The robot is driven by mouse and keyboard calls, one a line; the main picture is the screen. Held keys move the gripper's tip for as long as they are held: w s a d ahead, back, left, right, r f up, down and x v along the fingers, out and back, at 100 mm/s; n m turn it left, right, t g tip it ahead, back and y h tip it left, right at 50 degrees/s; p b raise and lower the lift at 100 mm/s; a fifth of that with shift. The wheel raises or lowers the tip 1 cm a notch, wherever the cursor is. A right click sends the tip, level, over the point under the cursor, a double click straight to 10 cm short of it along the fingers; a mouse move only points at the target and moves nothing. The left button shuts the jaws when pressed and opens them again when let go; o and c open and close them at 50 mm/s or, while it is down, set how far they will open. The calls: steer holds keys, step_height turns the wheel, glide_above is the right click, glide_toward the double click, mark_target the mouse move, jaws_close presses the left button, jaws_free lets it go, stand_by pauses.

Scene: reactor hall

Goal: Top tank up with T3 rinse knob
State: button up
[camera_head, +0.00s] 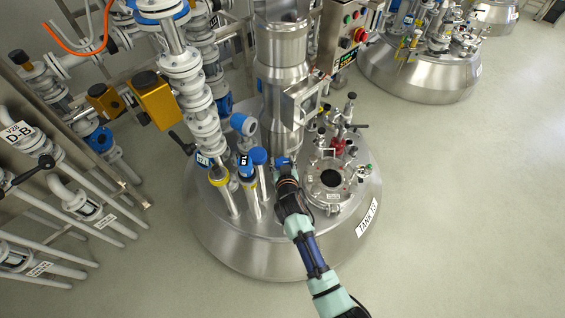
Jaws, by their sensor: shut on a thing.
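The steel tank (225,240) stands in the middle, with a white label (368,218) that starts with "TANK"; the rest is hard to read. My arm reaches up from the bottom right over the tank lid. My gripper (284,168) is shut at a small blue knob (281,160) on the lid, just in front of the central steel column. The gripper hides much of the knob, and its turn position cannot be told.
Blue-capped fittings (259,157) stand close left of my gripper. A control panel (350,35) with buttons is above right. Pipes with valves (155,100) crowd the left. A second tank (425,80) is at the top right. Floor on the right is clear.

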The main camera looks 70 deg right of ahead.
steer(key=shift+c, duration=0.9)
steer(key=shift+f, duration=0.1)
steer(key=shift+f+m+g+h+b, duration=0.15)
steer(key=shift+m+g+h+b, duration=0.15)
steer(key=shift+b, duration=0.75)
steer(key=shift+w+f+m+g+b, duration=0.1)
steer(key=shift+m+g+b, duration=0.2)
steer(key=shift+b, duration=0.45)
steer(key=m+g+h+b, duration=0.1)
steer(key=m+g+b, duration=0.1)
steer(key=b, duration=0.3)
steer(key=shift+f+g, duration=0.1)
steer(key=shift+g, duration=0.2)
steer(key=m+g+b, duration=0.4)
steer(key=b, duration=0.2)
steer(key=shift+g, duration=0.4)
steer(key=m+g+b, duration=0.3)
steer(key=shift+r, duration=0.35)
